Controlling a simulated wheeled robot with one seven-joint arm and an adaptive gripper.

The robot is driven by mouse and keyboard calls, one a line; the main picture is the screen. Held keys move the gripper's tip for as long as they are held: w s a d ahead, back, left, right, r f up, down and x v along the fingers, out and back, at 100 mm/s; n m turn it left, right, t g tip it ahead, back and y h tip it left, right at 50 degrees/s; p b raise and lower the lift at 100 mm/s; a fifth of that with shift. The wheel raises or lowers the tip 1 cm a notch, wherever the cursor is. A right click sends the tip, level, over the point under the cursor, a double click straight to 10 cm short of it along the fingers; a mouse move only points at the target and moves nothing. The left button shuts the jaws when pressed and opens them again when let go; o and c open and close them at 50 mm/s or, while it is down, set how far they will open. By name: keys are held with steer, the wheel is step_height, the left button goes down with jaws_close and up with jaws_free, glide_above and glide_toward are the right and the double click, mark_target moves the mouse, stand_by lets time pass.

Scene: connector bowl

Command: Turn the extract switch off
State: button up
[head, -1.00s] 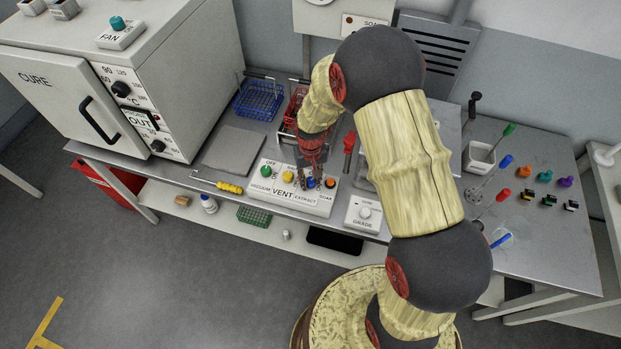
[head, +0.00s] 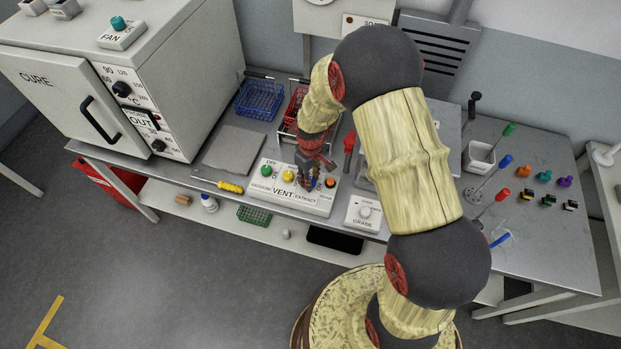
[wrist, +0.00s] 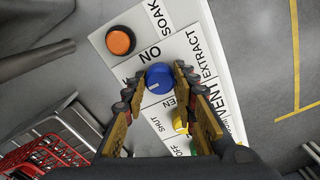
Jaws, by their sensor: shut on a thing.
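The extract switch is a blue knob (wrist: 160,76) on a white panel (wrist: 185,50), beside the word EXTRACT in the wrist view. The word ON is printed next to the knob, on the side towards the orange button. My gripper (wrist: 156,82) has one finger on each side of the knob and is shut on it. In the head view my gripper (head: 308,184) is down at the panel and mostly hides the blue knob. The knob's exact pointer angle is hard to tell.
An orange button (wrist: 120,40) is on one side of the knob, and a yellow knob (wrist: 180,122) is on the other, partly behind a finger. A green knob (head: 266,170) is further left.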

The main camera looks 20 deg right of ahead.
stand_by(0.3)
steer(key=o, duration=1.1)
steer(key=shift+o, duration=0.3)
step_height(320, 180, up, 12)
